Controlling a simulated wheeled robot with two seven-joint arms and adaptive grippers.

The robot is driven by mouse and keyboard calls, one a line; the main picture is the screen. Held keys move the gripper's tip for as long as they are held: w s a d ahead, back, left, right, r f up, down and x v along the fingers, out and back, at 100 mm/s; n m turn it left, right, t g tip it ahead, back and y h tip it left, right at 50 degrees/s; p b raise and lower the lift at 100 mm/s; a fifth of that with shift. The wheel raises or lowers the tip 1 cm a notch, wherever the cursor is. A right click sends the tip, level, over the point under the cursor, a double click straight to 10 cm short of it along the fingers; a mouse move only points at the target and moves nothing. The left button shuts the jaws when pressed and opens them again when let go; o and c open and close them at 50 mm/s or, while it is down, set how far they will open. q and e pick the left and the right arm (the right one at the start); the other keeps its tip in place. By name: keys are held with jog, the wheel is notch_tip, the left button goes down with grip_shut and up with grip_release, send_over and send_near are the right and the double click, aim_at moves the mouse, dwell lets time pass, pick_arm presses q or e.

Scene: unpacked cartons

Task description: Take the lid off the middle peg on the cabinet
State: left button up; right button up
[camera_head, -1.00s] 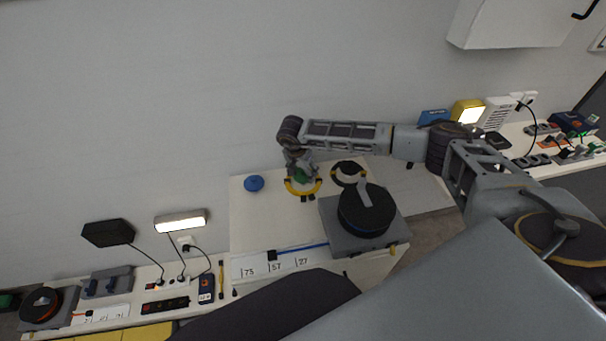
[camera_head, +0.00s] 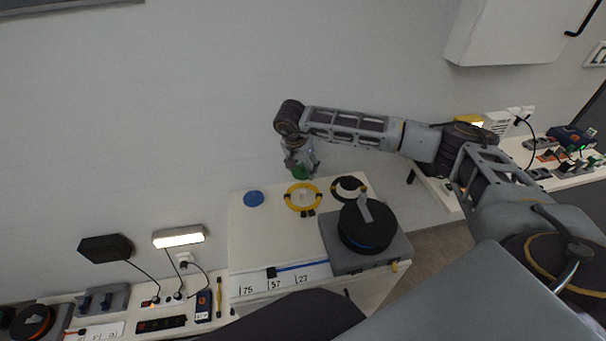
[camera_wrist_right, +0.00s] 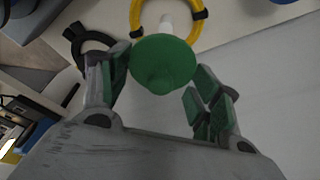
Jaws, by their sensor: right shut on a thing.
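My right gripper (camera_head: 301,171) is shut on a green round lid (camera_head: 302,173). It holds the lid above and just behind the middle peg (camera_head: 303,195) on the white cabinet (camera_head: 245,235). In the right wrist view the green lid (camera_wrist_right: 163,63) sits between the fingers, apart from the pale peg (camera_wrist_right: 167,24) beyond it. A yellow cable coil (camera_head: 290,198) lies around the middle peg. A blue lid (camera_head: 253,198) is to its left and a black coil (camera_head: 349,182) to its right. My left gripper is not in view.
A grey case (camera_head: 340,258) with a black reel (camera_head: 362,228) stands at the cabinet's right front. A numbered strip (camera_head: 300,281) with a blue cable runs along the front. The wall (camera_head: 180,120) is close behind; lamps and sockets are at the lower left.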

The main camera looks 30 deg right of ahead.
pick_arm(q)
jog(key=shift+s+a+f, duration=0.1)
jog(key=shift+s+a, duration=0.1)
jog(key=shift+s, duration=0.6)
pick_arm(e)
jog(key=shift+r, duration=0.25)
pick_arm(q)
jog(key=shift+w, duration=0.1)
